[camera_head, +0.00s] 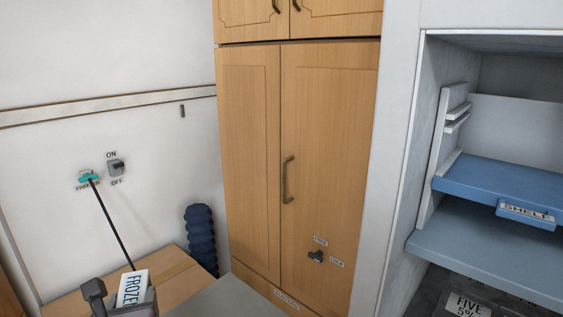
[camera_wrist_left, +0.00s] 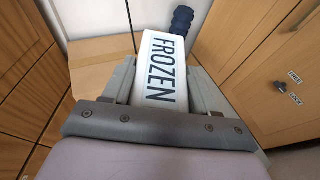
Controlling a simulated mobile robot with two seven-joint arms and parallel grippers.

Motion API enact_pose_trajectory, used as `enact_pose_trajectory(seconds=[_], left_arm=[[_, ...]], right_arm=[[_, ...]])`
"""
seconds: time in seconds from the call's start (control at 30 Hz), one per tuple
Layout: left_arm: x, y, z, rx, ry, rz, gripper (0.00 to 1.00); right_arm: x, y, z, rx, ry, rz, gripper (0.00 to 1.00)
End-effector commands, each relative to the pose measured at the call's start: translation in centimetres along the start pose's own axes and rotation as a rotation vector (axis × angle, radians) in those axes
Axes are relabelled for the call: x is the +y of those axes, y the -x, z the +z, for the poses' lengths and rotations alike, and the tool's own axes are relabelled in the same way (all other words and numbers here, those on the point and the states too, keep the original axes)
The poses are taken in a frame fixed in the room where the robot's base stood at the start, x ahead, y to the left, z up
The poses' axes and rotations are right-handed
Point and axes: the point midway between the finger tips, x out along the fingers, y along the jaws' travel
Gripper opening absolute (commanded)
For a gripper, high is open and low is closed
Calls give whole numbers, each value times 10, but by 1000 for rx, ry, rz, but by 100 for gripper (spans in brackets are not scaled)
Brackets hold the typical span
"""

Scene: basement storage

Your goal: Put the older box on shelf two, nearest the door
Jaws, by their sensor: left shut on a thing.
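A white box (camera_head: 132,287) with the word FROZEN on it is in my left gripper (camera_head: 122,302), at the bottom left of the head view. In the left wrist view the white box (camera_wrist_left: 163,70) sits between the two fingers of the gripper (camera_wrist_left: 165,90), which is shut on it. At the right of the head view is an open compartment with a blue shelf (camera_head: 490,180). Its front tag (camera_head: 526,213) reads SHELF; any number is not readable. The held box is far to the left of this shelf. No age mark is readable on the box. My right gripper is not in view.
A tall wooden cabinet (camera_head: 250,150) stands shut between the box and the shelf compartment. A lower ledge (camera_head: 470,250) lies below the blue shelf, with a FIVE 5% label (camera_head: 467,306) beneath.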

Motion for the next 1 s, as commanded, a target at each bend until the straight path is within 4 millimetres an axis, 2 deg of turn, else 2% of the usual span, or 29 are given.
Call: enact_pose_trajectory(seconds=[0.2, 0.4, 0.6, 1.0], left_arm=[[-11, 38, -22, -3, -61, -184, 0], [-20, 66, -36, -2, -94, -300, 0], [-24, 75, -39, -8, -107, -340, 0], [-24, 75, -41, -3, -99, -336, 0]], right_arm=[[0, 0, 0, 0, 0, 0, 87], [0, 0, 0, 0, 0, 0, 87], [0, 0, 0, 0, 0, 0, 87], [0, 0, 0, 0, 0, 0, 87]])
